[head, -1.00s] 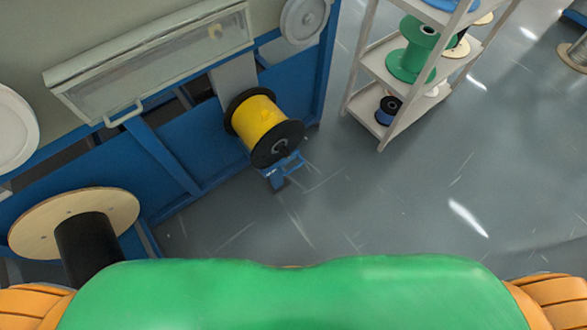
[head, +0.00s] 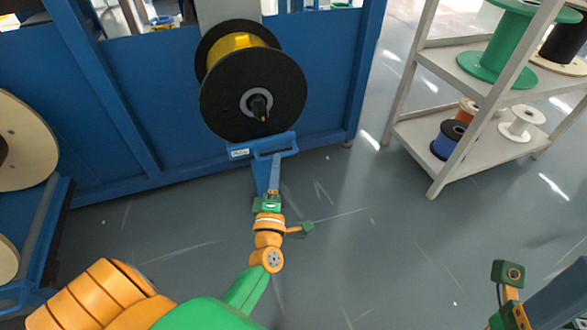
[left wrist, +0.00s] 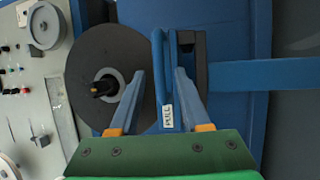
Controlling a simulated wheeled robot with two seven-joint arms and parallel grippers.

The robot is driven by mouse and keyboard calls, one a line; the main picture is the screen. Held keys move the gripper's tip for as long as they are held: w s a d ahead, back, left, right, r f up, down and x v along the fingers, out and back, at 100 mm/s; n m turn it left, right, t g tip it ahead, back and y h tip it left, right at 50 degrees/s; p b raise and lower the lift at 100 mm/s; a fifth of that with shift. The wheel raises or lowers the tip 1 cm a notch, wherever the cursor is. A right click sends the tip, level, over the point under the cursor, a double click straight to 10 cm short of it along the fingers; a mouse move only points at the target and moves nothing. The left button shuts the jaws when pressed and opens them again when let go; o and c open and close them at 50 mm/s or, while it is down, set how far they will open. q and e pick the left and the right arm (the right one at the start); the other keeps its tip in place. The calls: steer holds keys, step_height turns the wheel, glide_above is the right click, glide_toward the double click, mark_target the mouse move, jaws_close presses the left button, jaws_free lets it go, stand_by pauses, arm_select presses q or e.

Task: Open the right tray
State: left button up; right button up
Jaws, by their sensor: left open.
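The right tray (head: 262,178) is a blue pull-out part low on the blue machine, under a yellow spool with black flanges (head: 252,98). Its blue handle (head: 280,147) faces me and also shows in the left wrist view, with a white PULL label (left wrist: 167,116). My left gripper (head: 274,167) is open just in front of the handle. In the left wrist view its two fingers (left wrist: 160,88) stand on either side of the handle, with gaps visible; contact is not clear. Part of my right arm's end (head: 512,285) shows at the lower right; its jaws are not clear.
A grey shelf (head: 437,125) with green, blue and white spools stands to the right. Another blue stand (head: 45,245) with a wooden spool (head: 30,150) is at the left. The grey floor (head: 350,235) between is clear.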

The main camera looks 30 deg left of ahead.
arm_select(q)
steer(key=x, duration=0.4)
steer(key=shift+w+a+b, duration=0.1)
steer(key=shift+w+b, duration=0.1)
steer(key=shift+b, duration=0.2)
jaws_close()
stand_by(1.0)
